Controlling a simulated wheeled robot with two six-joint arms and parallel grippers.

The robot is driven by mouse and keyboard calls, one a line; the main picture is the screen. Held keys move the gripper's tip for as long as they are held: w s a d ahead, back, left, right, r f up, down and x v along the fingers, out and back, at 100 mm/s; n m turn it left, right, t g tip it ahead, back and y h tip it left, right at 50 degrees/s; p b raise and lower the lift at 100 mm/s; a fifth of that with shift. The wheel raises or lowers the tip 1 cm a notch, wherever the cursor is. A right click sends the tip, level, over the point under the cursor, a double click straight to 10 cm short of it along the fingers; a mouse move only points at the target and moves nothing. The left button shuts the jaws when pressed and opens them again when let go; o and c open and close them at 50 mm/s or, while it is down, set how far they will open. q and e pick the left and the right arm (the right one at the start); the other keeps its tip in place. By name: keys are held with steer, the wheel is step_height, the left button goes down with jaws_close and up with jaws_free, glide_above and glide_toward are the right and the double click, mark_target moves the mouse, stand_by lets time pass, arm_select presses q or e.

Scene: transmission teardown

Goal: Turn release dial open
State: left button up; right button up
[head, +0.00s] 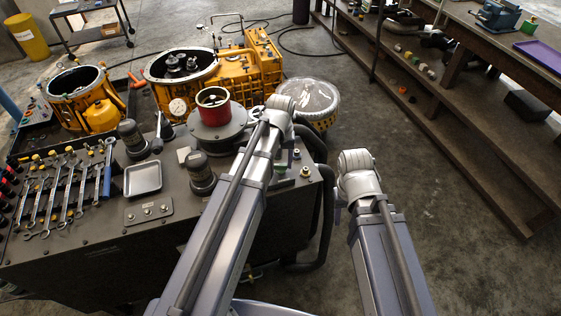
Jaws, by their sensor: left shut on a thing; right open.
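My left arm reaches forward over the dark workbench, and my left gripper (257,113) is at its far end, beside the grey round fixture (222,132) with a red cup (213,98) on top. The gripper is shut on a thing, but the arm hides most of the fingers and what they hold. I cannot tell for sure which part is the release dial. A white round dial face (178,107) shows on the yellow transmission casing (215,78). My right gripper (339,202) is open, just past the bench's right edge, mostly hidden by its arm.
Wrenches (65,190), a small metal tray (142,179) and dark cylinders (201,173) occupy the workbench (95,255). A clear-domed yellow part (311,100) stands behind my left arm.

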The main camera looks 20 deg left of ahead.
mark_target(281, 164)
arm_select(q)
steer(key=o, duration=1.4)
steer(key=shift+c, duration=0.2)
steer(key=shift+r, duration=0.1)
step_height(281, 164, up, 8)
steer(key=p, duration=0.8)
steer(key=shift+f, duration=0.2)
